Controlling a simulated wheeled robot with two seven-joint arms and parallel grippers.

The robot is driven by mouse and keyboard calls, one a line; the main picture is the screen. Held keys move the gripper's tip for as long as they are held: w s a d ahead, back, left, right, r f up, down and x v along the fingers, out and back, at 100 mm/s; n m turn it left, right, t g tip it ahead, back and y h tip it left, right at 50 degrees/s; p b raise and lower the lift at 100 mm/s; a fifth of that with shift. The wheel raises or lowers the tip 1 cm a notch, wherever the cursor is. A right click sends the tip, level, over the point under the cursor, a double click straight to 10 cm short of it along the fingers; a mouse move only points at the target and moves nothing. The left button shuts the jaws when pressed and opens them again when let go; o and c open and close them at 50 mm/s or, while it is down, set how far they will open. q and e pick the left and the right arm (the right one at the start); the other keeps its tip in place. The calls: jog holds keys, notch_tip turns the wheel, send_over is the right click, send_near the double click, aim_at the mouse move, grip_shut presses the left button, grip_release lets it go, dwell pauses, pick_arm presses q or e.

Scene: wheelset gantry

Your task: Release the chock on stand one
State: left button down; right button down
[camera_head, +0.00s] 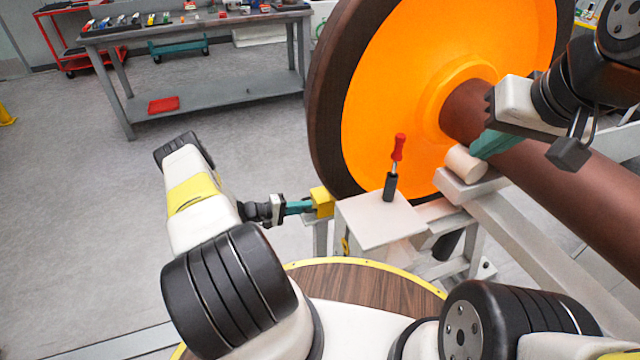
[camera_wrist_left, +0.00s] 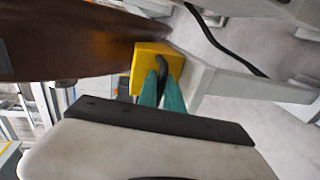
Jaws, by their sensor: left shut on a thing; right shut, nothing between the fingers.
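A yellow chock (camera_head: 321,201) sits against the lower left of the wheel rim, beside a small white plate. It also shows in the left wrist view (camera_wrist_left: 150,55), with a black curved handle (camera_wrist_left: 161,66) on its face. My left gripper (camera_head: 309,207) is at the chock; in the wrist view its teal fingers (camera_wrist_left: 162,90) are closed around the handle. The wheel (camera_head: 425,90) is large, with an orange face, a dark rim and a brown axle (camera_head: 560,190). My right gripper (camera_head: 480,151) is shut and empty, beside the axle above a pale roller.
The pale roller (camera_head: 465,163) sits under the axle on a grey frame (camera_head: 525,235).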

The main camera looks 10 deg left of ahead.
pick_arm(q)
jog(key=shift+s+a+f, duration=0.1)
jog(key=shift+s+a, duration=0.05)
jog(key=shift+a, duration=0.05)
jog(key=c, duration=1.5)
grip_release()
jog(key=shift+a, duration=0.1)
jog(key=v, duration=0.7)
jog(key=shift+s+a, duration=0.25)
